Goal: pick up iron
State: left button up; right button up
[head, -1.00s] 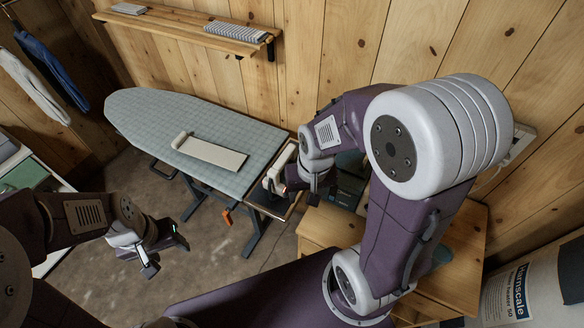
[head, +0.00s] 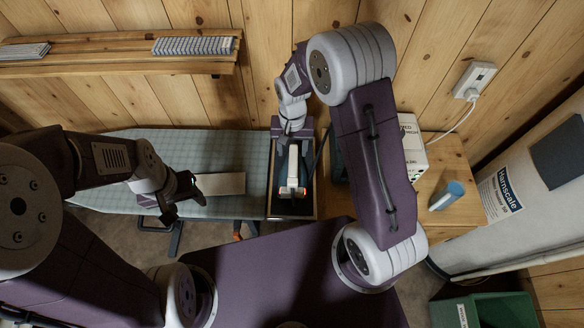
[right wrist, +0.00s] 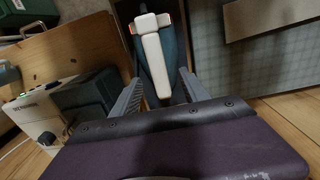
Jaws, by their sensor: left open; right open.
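The iron (head: 292,172), with a white handle and a blue-grey body, rests in a dark tray (head: 274,206) at the right end of the ironing board (head: 110,196). My right gripper (head: 291,132) is open at the iron's far end. In the right wrist view the iron (right wrist: 170,70) lies ahead, its handle pointing toward the gap between the open fingers of my right gripper (right wrist: 158,92). The fingers do not visibly grip it. My left gripper (head: 185,190) is open and empty over the board, well left of the iron.
A beige sleeve board (head: 222,184) lies on the ironing board. Right of the tray, a wooden cabinet (head: 450,158) holds a white box (head: 412,150) and a blue item (head: 447,195). A wall shelf (head: 110,65) hangs behind the board. A green bin (head: 490,312) stands lower right.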

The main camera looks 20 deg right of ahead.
aim_at(292, 159)
jog(key=shift+s+d+f, duration=0.3)
jog(key=shift+s+d, duration=0.2)
jog(key=shift+d, duration=0.1)
jog(key=f, duration=0.2)
jog(key=w+a+f+p, duration=0.1)
jog(key=shift+a+f, duration=0.1)
jog(key=shift+f, duration=0.1)
jog(key=f, duration=0.1)
jog(key=f+p, duration=0.1)
jog(key=f, duration=0.2)
jog(key=shift+s+d+f+p, duration=0.25)
jog(key=shift+f+p, duration=0.05)
jog(key=shift+p, duration=0.05)
jog(key=shift+w+a+f, duration=0.2)
pick_arm(q)
jog(key=r, duration=0.3)
jog(key=shift+s+d, duration=0.15)
jog(key=shift+d, duration=0.05)
jog(key=shift+s+d+f, duration=0.1)
pick_arm(e)
jog(key=shift+s+d, duration=0.15)
pick_arm(q)
jog(key=shift+f, duration=0.15)
pick_arm(e)
jog(key=shift+f, duration=0.25)
grip_shut()
